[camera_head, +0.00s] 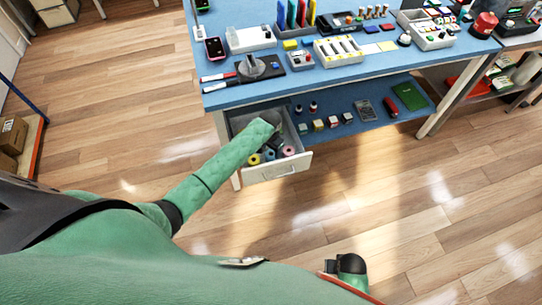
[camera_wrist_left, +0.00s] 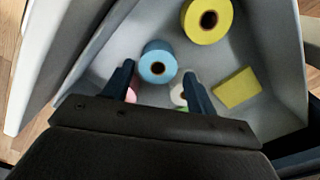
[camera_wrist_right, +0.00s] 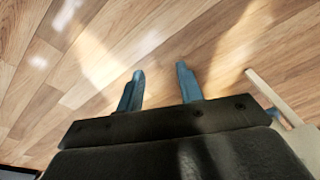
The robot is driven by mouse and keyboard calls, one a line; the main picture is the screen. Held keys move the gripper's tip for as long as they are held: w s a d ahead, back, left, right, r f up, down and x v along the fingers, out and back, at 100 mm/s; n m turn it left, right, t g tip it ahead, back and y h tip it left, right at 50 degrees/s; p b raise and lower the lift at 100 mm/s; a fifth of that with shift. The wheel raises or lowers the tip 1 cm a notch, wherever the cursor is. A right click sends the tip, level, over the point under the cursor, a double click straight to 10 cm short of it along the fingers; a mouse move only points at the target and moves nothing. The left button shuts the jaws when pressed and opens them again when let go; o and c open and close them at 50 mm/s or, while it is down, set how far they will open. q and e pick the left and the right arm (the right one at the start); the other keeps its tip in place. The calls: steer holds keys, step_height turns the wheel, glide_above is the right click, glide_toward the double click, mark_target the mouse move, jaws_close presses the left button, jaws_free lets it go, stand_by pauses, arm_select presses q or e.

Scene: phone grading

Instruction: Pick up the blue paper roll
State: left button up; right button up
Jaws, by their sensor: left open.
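The blue paper roll (camera_wrist_left: 158,62) stands in the open drawer, its dark core showing, in the left wrist view. My left gripper (camera_wrist_left: 158,78) is open, reaching down into the drawer. In that view its two fingers lie on either side of the lower part of the blue roll; I cannot tell whether they touch it. In the head view my left gripper (camera_head: 272,122) is over the drawer and hides part of its inside.
The drawer (camera_head: 285,167) also holds a yellow roll (camera_wrist_left: 207,20), a yellow block (camera_wrist_left: 237,88) and partly hidden pink and green-white rolls. The blue table (camera_head: 225,97) above it carries phones, pens and tools. The floor in front is clear.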

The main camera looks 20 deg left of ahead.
mark_target(271, 154)
arm_select(q)
steer(key=f, duration=0.1)
steer(key=f+p, duration=0.1)
steer(key=f, duration=0.1)
steer(key=shift+d+f, duration=0.2)
steer(key=shift+f, duration=0.55)
steer(key=c, duration=0.8)
arm_select(e)
steer(key=f, duration=0.1)
steer(key=s+f, duration=0.1)
steer(key=f, duration=0.1)
steer(key=s+d+f, duration=0.1)
steer(key=f, duration=0.1)
arm_select(q)
steer(key=shift+o, duration=0.2)
arm_select(e)
steer(key=shift+f, duration=0.1)
